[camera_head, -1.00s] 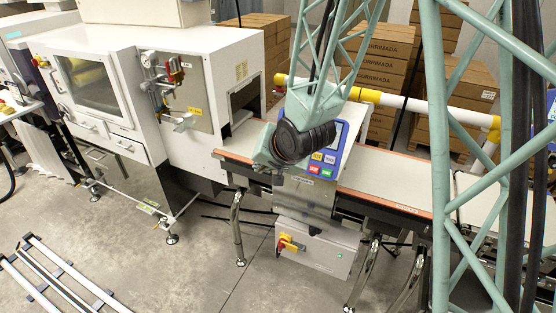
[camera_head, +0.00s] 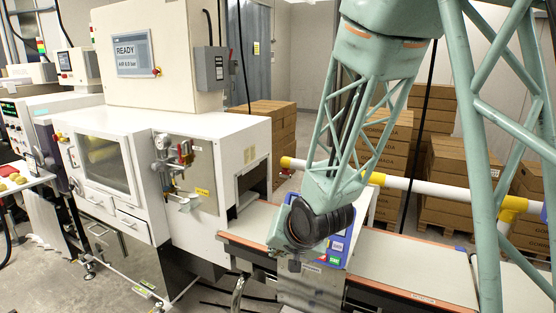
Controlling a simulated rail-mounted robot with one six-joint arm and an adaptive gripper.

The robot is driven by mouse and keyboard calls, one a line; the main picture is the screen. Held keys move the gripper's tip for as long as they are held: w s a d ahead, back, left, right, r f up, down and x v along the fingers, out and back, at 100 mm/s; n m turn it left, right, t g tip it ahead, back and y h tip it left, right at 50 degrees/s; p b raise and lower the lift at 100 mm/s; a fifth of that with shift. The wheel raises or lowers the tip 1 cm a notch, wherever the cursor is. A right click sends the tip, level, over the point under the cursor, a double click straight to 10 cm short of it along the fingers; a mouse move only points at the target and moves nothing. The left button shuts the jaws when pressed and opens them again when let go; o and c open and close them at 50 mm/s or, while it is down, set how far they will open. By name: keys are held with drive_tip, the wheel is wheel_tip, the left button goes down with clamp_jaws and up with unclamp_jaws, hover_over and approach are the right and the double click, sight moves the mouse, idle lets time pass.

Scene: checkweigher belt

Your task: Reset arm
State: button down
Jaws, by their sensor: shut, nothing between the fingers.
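My teal lattice arm (camera_head: 362,130) comes down from the top right. Its wrist, with a black ribbed joint cover (camera_head: 318,224), is over the conveyor in front of the checkweigher's blue control panel (camera_head: 338,246). The wrist covers part of that panel. I cannot make out the gripper or its fingers; they are hidden or not distinguishable around the wrist. No held object is visible.
The conveyor belt (camera_head: 410,262) runs right from the white machine cabinet (camera_head: 140,165). A yellow-and-white rail (camera_head: 415,187) crosses behind the arm. Stacked cartons (camera_head: 455,160) stand at the back. A teal lattice column (camera_head: 490,160) fills the right side.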

drive_tip(key=s+d+r+g+h+b, duration=0.1)
drive_tip(key=s+d+r+b, duration=0.1)
drive_tip(key=s+d+r, duration=0.45)
drive_tip(key=s+d+r+h+b, duration=0.2)
drive_tip(key=s+d+r, duration=0.2)
drive_tip(key=s+d, duration=0.5)
drive_tip(key=s+d+r+n+g+b, duration=0.1)
drive_tip(key=s+d, duration=0.2)
drive_tip(key=s, duration=0.9)
drive_tip(key=s+d+r+n+g+b, duration=0.1)
drive_tip(key=s+d+r+b, duration=0.1)
drive_tip(key=s, duration=1.1)
drive_tip(key=shift+d+g, duration=0.3)
drive_tip(key=shift+d, duration=0.2)
